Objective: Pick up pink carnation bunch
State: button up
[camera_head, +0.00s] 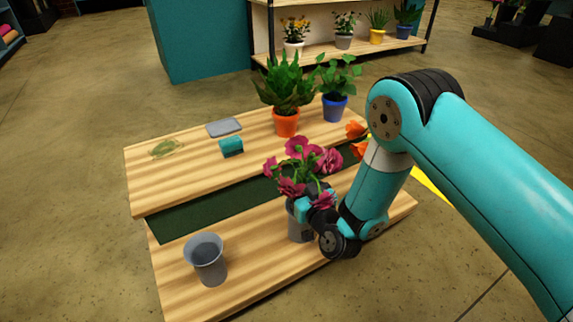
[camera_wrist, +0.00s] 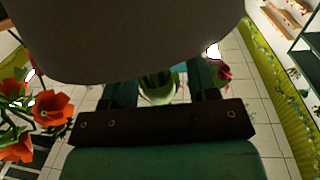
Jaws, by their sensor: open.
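The pink carnation bunch (camera_head: 305,165) stands in a grey bucket (camera_head: 296,232) on the lower front tier of the wooden stand. Its dark pink heads spread above green leaves. My gripper (camera_head: 313,204) is at the bunch's lower right, just below the blooms and close to the bucket's rim; it hides part of both. In the wrist view my gripper (camera_wrist: 163,84) is open, with green stems (camera_wrist: 158,90) showing between the teal fingers. A pink bloom (camera_wrist: 224,71) shows beside the right finger. I cannot tell whether the fingers touch the stems.
An empty grey bucket (camera_head: 206,262) stands at front left. Orange flowers (camera_head: 357,132) are partly behind my arm; orange flowers (camera_wrist: 50,106) also show in the wrist view. An orange-potted plant (camera_head: 286,122), blue-potted plant (camera_head: 335,108), teal block (camera_head: 231,147) and grey slab (camera_head: 223,127) occupy the upper tier.

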jog(key=shift+w+d, duration=0.15)
jog(key=shift+w, duration=0.2)
jog(key=shift+a, duration=0.2)
jog(key=shift+c, duration=0.9)
jog(key=shift+s+a, duration=0.1)
grip_shut()
jog(key=shift+r, duration=0.1)
